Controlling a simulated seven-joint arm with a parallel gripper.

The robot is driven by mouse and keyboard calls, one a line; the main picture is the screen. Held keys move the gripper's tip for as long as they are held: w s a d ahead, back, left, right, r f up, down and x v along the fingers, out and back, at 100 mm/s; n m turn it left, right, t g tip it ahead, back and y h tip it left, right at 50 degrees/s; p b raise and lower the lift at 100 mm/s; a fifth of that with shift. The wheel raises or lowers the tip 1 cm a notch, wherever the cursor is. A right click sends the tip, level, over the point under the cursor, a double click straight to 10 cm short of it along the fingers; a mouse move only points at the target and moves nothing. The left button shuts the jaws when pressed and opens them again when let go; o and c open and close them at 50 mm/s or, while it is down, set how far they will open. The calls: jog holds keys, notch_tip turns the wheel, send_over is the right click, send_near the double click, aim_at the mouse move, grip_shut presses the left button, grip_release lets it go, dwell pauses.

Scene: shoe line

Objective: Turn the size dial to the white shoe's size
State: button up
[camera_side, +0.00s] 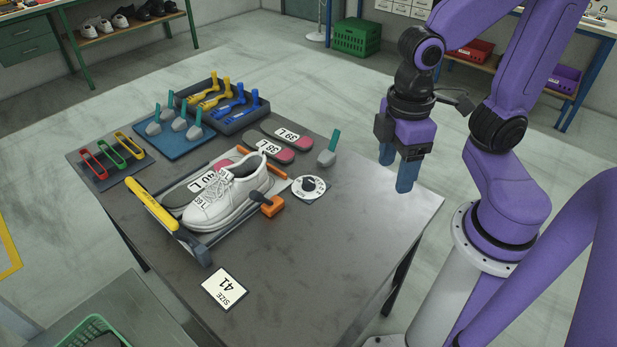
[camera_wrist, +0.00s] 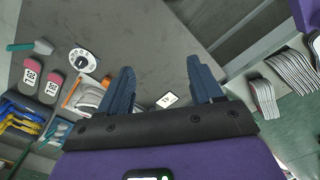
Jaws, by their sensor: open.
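The size dial (camera_side: 309,188) is a round white disc with a dark knob, flat on the grey table right of the white shoe. It also shows in the wrist view (camera_wrist: 83,60), upper left; its setting is too small to read. The white shoe (camera_side: 220,200) sits in a fixture; its small upside-down label seems to read 39 L. In the wrist view the shoe (camera_wrist: 90,98) is partly hidden by my gripper. My gripper (camera_side: 397,174) points down, open and empty, near the table's right edge, apart from the dial. Its blue fingers (camera_wrist: 160,75) are spread in the wrist view.
A card reading SIZE 41 (camera_side: 225,289) lies at the table's front. Insoles marked 38 L (camera_side: 263,149) and 39 L (camera_side: 284,138) and a teal-handled tool (camera_side: 328,152) lie behind the dial. An orange clamp (camera_side: 271,206) stands beside the shoe. The table's right side is clear.

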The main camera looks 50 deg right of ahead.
jog(key=w+a+m+g, duration=0.15)
jog(key=w+m, duration=0.45)
jog(key=w, duration=0.6)
jog(key=m+g+y, duration=0.1)
jog(key=m, duration=0.8)
send_over(309, 180)
jog(key=a, duration=0.5)
notch_tip(309, 180, down, 7)
jog(key=w+d+f+m+y, duration=0.2)
jog(key=w+d+f+m, duration=0.35)
jog(key=d, duration=0.45)
jog(key=shift+n+g, duration=0.25)
jog(key=shift+n, duration=0.1)
jog(key=x, duration=1.7)
jog(key=shift+s, duration=0.25)
jog(key=c, duration=1)
